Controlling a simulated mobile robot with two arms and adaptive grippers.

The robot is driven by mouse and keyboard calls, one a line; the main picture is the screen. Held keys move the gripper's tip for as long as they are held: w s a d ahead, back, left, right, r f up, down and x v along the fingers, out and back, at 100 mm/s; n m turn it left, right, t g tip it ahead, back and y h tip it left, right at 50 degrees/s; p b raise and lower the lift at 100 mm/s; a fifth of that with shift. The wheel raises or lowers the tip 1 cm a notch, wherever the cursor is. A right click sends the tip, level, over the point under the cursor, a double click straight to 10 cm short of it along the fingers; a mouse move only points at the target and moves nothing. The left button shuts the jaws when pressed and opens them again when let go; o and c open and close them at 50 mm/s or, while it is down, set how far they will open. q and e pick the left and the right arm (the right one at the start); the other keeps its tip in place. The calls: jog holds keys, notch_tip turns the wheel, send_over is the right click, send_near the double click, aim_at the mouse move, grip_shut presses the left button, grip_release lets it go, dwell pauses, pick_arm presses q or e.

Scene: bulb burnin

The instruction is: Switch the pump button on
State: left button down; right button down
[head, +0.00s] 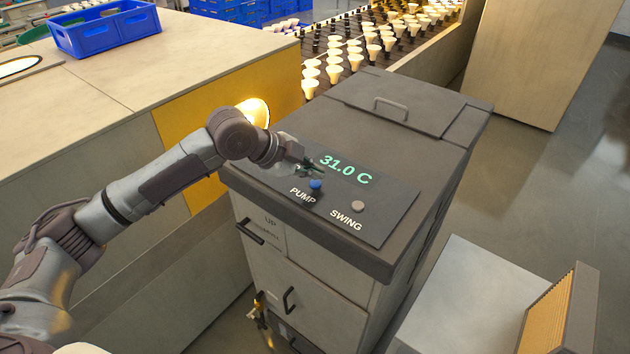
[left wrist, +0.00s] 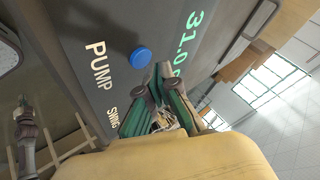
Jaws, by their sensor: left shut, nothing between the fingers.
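The blue pump button (head: 316,184) sits above the word PUMP on the dark control panel (head: 385,222) of a grey machine. It also shows in the left wrist view as a round blue cap (left wrist: 141,58). A green display (head: 345,170) on the panel reads 31.0 C. My left gripper (head: 318,172) is shut and empty, just behind and over the button. In the left wrist view its fingertips (left wrist: 154,76) are close beside the button; I cannot tell whether they touch it.
A grey swing button (head: 358,205) sits right of the pump button. A lid with a handle (head: 390,105) is at the machine's back. A bench (head: 200,60) with a blue crate (head: 105,28) stands left. A lit bulb (head: 255,110) shows behind my left arm.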

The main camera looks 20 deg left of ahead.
aim_at(313, 184)
pick_arm(q)
jog(key=shift+f, duration=0.1)
pick_arm(e)
jog(key=shift+d, duration=0.35)
pick_arm(q)
jog(key=shift+f, duration=0.1)
jog(key=shift+f, duration=0.25)
pick_arm(e)
jog(key=shift+r, duration=0.1)
pick_arm(q)
jog(key=shift+f, duration=0.1)
dwell(0.4)
pick_arm(e)
jog(key=shift+r, duration=0.15)
pick_arm(q)
jog(key=shift+r+p, duration=0.55)
jog(key=shift+p, duration=0.25)
pick_arm(e)
jog(key=shift+a+r, duration=0.2)
jog(key=shift+r, duration=0.4)
